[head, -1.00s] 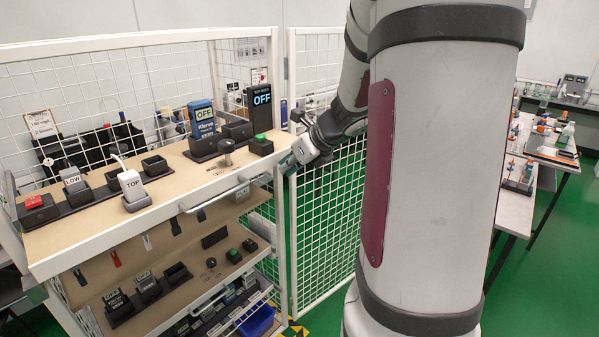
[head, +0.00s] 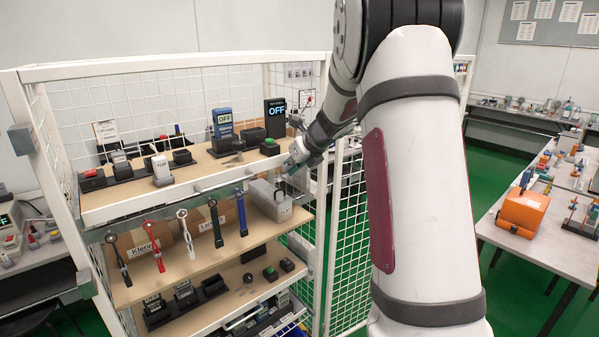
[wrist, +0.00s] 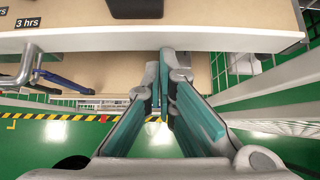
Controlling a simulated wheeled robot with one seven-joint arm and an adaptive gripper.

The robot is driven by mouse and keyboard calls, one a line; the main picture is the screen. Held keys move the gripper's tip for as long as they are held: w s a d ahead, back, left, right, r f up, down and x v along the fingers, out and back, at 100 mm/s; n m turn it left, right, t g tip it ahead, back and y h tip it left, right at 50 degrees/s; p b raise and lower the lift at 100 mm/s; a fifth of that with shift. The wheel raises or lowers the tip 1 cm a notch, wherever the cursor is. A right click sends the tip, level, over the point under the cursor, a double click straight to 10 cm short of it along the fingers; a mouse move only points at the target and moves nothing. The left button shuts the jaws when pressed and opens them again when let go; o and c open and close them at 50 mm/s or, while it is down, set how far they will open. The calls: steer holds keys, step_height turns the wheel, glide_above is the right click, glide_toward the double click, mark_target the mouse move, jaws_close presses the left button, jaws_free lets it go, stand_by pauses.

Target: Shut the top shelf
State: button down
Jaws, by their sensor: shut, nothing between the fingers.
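The top shelf (head: 205,169) is a wooden board with a white front edge and a long handle (head: 222,180). Several testers stand on it. Its front edge looks close to level with the rack's front posts; I cannot tell whether a small gap is left. My gripper (head: 290,166) is at the right end of that edge, right of the handle. In the wrist view the shut, empty fingers (wrist: 164,62) point at the white front edge (wrist: 200,38), their tips at or just below it. Contact is hard to tell.
The white mesh rack (head: 38,130) surrounds the shelves. A lower shelf (head: 200,272) holds more testers. A table (head: 560,225) with an orange case (head: 523,212) stands at the right.

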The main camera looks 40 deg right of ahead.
steer(key=shift+w, duration=0.95)
steer(key=shift+w+a+r, duration=0.1)
steer(key=shift+r, duration=0.05)
